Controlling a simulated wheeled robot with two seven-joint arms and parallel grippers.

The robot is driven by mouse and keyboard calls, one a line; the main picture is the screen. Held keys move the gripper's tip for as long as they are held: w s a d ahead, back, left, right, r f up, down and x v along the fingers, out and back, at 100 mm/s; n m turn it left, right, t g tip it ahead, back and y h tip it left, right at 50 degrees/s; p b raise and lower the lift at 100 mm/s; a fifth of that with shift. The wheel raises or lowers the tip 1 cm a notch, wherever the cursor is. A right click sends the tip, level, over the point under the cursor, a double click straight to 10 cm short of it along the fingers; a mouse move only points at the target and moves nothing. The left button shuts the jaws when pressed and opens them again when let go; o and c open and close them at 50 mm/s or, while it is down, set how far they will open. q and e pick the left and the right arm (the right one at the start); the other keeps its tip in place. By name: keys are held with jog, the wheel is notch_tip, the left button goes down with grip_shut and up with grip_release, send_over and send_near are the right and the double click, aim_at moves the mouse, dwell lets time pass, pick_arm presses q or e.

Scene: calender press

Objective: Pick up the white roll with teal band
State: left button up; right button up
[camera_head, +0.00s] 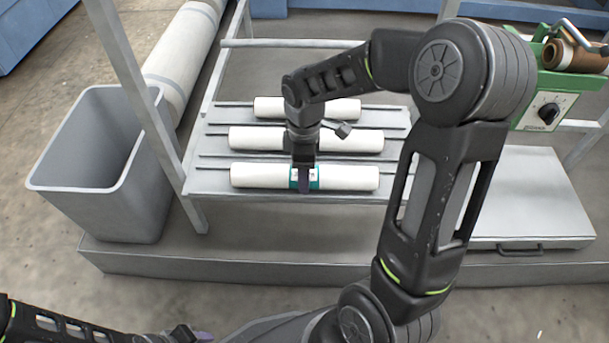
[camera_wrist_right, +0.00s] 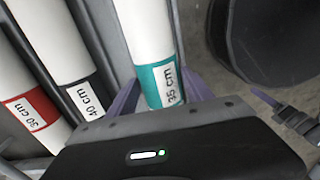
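The white roll with teal band (camera_head: 348,178) lies level on the front of the rack, nearest me. Its teal band, labelled 35 cm, shows large in the right wrist view (camera_wrist_right: 158,82). My right gripper (camera_head: 304,182) is down over the band at the roll's middle. In the right wrist view its purple fingers stand on either side of the band; whether they press on it I cannot tell. The gripper body hides the near part of the roll. My left gripper (camera_head: 186,336) is low at the bottom edge, mostly cut off, its fingers unclear.
Two more white rolls, a middle one (camera_head: 355,140) and a back one (camera_head: 340,109), lie behind on the rack (camera_head: 210,180). Their bands read 40 cm (black) and 30 cm (red) in the wrist view. A grey bin (camera_head: 105,200) stands left; a green control box (camera_head: 545,107) is right.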

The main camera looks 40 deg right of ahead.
grip_shut()
dwell(0.4)
notch_tip(320, 180, up, 10)
jog(key=p, duration=0.3)
dwell(0.4)
dwell(0.5)
